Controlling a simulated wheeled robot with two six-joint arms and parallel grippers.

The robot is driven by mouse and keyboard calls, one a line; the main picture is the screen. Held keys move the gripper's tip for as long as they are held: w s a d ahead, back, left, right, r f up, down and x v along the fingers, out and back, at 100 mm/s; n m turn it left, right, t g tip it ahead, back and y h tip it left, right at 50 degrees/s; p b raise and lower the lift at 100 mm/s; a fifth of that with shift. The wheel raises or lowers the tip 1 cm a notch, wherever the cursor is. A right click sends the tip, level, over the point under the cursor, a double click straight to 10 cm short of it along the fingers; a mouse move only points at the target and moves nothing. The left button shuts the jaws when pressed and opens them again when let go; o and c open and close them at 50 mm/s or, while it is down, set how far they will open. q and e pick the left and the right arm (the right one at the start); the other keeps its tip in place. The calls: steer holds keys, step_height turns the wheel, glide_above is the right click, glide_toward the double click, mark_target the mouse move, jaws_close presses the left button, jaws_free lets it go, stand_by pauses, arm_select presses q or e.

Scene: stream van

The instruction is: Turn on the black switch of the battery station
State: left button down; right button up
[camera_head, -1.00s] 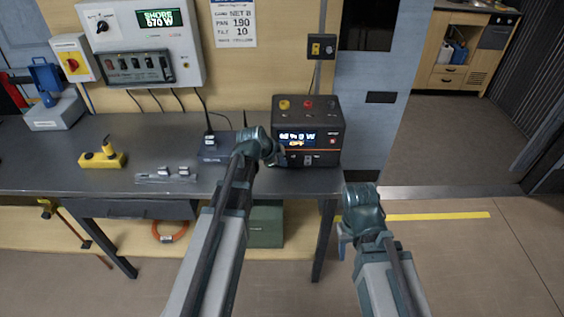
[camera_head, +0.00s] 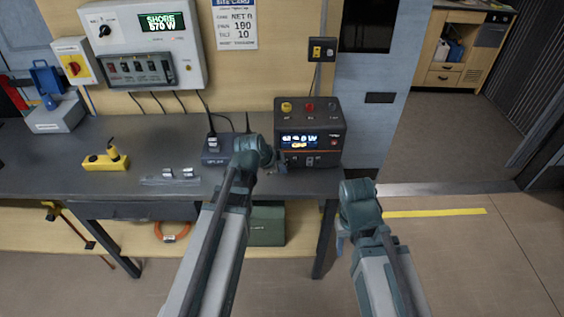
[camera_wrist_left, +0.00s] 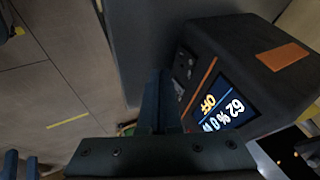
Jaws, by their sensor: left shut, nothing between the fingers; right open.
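The battery station (camera_head: 328,122) is a black box with an orange stripe, at the right end of the grey bench. In the left wrist view its body (camera_wrist_left: 225,50) appears turned; its lit display (camera_wrist_left: 222,105) reads 62 %, 0 W and OFF. Small dark controls and sockets (camera_wrist_left: 184,66) sit on the front panel beside the stripe; I cannot tell for certain which is the black switch. My left gripper (camera_head: 283,166) is shut and empty, just in front of the panel's lower left; whether it touches is unclear. My right gripper (camera_head: 342,238) is open and empty, off the bench's right end.
A small dark box (camera_head: 217,150) with an antenna stands left of the station. A yellow tool (camera_head: 106,162) and a clear strip with small parts (camera_head: 170,178) lie farther left on the bench (camera_head: 60,170). Open floor (camera_head: 450,255) lies to the right.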

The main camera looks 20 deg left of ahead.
arm_select(q)
steer(key=p+v, duration=0.5)
steer(key=v, duration=0.2)
steer(key=shift+s+r, duration=0.15)
steer(key=shift+r, duration=0.1)
steer(key=shift+d+f, duration=0.1)
steer(key=shift+s+f+b, duration=0.15)
steer(key=shift+f+b, duration=0.45)
steer(key=shift+b, duration=0.1)
steer(key=shift+f, duration=0.1)
